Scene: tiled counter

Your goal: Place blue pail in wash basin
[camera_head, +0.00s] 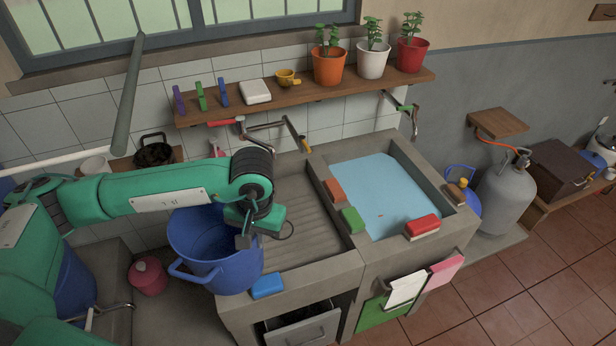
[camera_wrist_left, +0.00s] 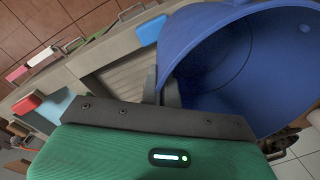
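The blue pail (camera_head: 222,265) is upright, with its open mouth up, at the left end of the stone sink unit. Its side handle faces front left. My left gripper (camera_head: 244,238) is at the right side of the pail's rim. In the left wrist view the fingers (camera_wrist_left: 165,90) straddle the wall of the pail (camera_wrist_left: 235,60) and look closed on it. I cannot tell whether its bottom touches the surface. The wash basin (camera_head: 447,207), filled with light blue water, lies to the right, past a ribbed drainboard (camera_head: 305,222). My right gripper is not in view.
A blue sponge (camera_head: 267,286) lies at the front edge beside the pail. Orange (camera_head: 334,190), green (camera_head: 353,220) and red (camera_head: 422,226) blocks sit on the basin's rim. Taps (camera_head: 240,128) project from the wall below a shelf (camera_head: 300,101) with potted plants.

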